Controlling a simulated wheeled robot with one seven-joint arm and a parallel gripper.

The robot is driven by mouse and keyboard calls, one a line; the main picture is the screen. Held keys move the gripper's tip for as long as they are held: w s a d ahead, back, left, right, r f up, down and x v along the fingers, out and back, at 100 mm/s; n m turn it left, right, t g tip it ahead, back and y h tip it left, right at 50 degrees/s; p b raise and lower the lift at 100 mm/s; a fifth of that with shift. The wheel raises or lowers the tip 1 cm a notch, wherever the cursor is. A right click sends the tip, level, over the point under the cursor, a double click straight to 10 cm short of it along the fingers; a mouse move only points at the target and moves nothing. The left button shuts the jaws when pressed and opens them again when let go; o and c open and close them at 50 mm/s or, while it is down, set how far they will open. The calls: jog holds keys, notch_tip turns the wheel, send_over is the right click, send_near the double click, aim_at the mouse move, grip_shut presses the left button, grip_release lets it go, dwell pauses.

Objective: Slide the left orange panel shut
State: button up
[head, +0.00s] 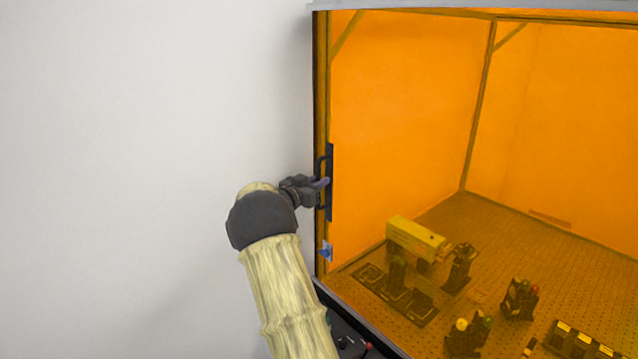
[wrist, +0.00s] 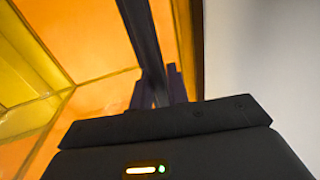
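The orange panel (head: 400,110) spans the front of the enclosure in the head view, and the inside shows through it tinted orange. Its dark upright handle (head: 330,215) is at the far left edge, close to the enclosure's left frame. My gripper (head: 321,184) is at mid-height of this handle, reaching in from the left. In the wrist view the dark handle bar (wrist: 142,35) runs down between the two purplish fingers of my gripper (wrist: 158,90). The fingers lie close on both sides of the bar and look shut on it. Their contact surfaces are hidden.
Inside, a perforated optical table (head: 480,230) carries a yellow box (head: 415,236) and several small mounts. A small blue-grey fitting (head: 326,251) is below the handle. A black control box (head: 350,335) with knobs stands at the lower front. A bare pale wall (head: 120,150) fills the left.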

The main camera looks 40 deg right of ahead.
jog(key=shift+o, duration=1)
jog(key=shift+w, duration=0.3)
jog(key=shift+s, duration=0.15)
jog(key=shift+a, duration=0.15)
jog(key=b+v, duration=0.7)
jog(key=v, duration=1)
jog(key=shift+a, duration=0.1)
